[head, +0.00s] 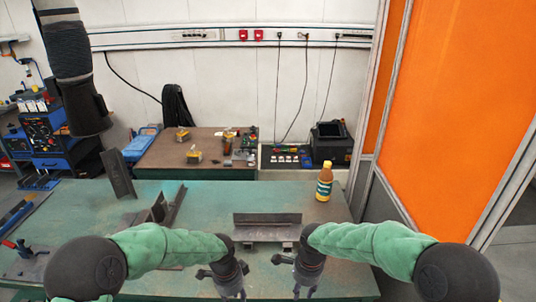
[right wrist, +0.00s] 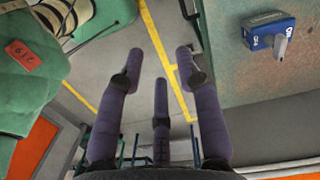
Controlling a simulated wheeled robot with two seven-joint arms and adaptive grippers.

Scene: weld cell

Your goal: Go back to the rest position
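My right gripper (head: 305,291) points down at the near edge of the green-topped table (head: 215,200) in the head view. In the right wrist view its dark fingers (right wrist: 160,75) are spread apart with nothing between them, above the grey floor. My left gripper (head: 232,293) hangs beside it, also pointing down. Its fingers look apart and empty, though the frame's bottom edge cuts close to them. Both arms are bent inward in green sleeves, roughly mirrored.
A metal angle piece (head: 267,226) sits on the table just beyond the grippers. A yellow bottle (head: 324,182) stands at the back right. More steel pieces (head: 118,174) stand at left. An orange panel (head: 460,110) rises at right. A blue box (right wrist: 268,34) shows in the wrist view.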

